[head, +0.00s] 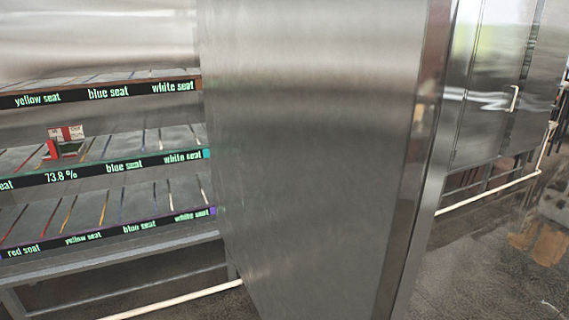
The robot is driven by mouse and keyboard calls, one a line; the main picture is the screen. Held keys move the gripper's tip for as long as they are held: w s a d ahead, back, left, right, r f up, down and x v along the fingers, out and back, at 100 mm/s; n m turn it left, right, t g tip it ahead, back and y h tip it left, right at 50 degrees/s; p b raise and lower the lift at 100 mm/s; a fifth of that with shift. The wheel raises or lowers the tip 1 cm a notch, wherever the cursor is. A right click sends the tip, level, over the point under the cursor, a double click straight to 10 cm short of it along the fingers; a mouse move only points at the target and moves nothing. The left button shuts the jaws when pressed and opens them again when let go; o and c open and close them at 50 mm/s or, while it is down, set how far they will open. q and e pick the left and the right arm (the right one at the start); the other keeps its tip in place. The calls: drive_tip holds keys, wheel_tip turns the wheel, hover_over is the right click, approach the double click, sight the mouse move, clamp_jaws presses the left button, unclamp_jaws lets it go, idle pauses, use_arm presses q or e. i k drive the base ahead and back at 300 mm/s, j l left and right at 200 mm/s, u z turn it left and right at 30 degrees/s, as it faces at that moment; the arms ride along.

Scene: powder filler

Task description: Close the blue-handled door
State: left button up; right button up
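No blue handle shows in the head view. A large brushed-steel panel (310,150) stands upright in the middle, with its near vertical edge (425,160) toward the right. It looks like a door standing open beside the shelves, but I cannot tell for sure, and any handle on its other face is hidden. Neither of my grippers is in view.
At right, a steel cabinet (490,110) has a pale handle (514,98). Dark floor (480,250) is open at lower right.

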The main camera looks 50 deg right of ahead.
sight(332, 126)
drive_tip(key=k+l, duration=0.1)
drive_tip(key=l, duration=0.3)
drive_tip(key=k+l+z, duration=0.1)
drive_tip(key=l, duration=0.35)
drive_tip(key=k+l, duration=0.15)
drive_tip(key=l, duration=0.3)
drive_tip(key=i+l, duration=0.15)
drive_tip(key=l, duration=0.25)
drive_tip(key=i+l+z, duration=0.1)
drive_tip(key=l, duration=0.3)
drive_tip(key=i+l, duration=0.15)
drive_tip(key=l, duration=0.25)
